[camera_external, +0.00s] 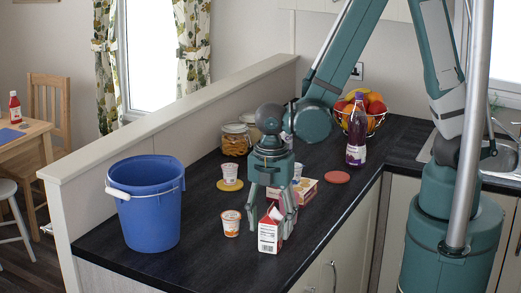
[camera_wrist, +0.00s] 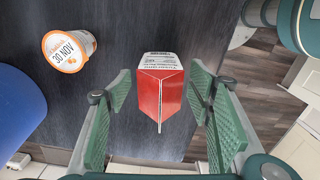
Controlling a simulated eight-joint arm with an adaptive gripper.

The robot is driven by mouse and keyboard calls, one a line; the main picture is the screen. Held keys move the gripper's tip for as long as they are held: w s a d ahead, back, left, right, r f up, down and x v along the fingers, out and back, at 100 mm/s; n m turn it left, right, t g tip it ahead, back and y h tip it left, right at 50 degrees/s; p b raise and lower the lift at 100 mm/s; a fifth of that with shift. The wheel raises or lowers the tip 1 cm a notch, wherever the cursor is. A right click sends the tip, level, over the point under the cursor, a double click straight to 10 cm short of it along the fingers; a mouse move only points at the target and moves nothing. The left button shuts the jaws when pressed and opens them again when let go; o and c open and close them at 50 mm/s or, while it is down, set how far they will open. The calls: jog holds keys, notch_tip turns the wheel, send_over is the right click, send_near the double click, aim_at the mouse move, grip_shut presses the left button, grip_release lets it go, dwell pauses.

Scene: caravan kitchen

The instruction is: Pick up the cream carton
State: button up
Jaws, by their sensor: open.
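The cream carton (camera_external: 270,233) is a small red and white gable-top carton standing upright on the dark counter near its front edge. In the wrist view the carton (camera_wrist: 160,92) is seen from above, its red gable top between the two fingers. My gripper (camera_external: 270,222) points down over the carton with its fingers on either side. In the wrist view my gripper (camera_wrist: 160,100) is open, with a gap between each green pad and the carton. Part of the carton's upper side is hidden by a finger in the external view.
A small orange-and-white pot (camera_external: 231,222) stands just left of the carton. A blue bucket (camera_external: 148,215) is further left. Behind are a flat box (camera_external: 305,190), a cup on a yellow coaster (camera_external: 230,185), a red coaster (camera_external: 337,177), jars (camera_external: 235,140), a dark bottle (camera_external: 356,138) and a fruit bowl (camera_external: 343,106).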

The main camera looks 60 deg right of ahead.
aim_at(271, 206)
dwell(0.3)
jog(key=c, duration=1.1)
jog(key=shift+r, duration=0.2)
jog(key=shift+c, duration=0.2)
jog(key=shift+r, duration=4.8)
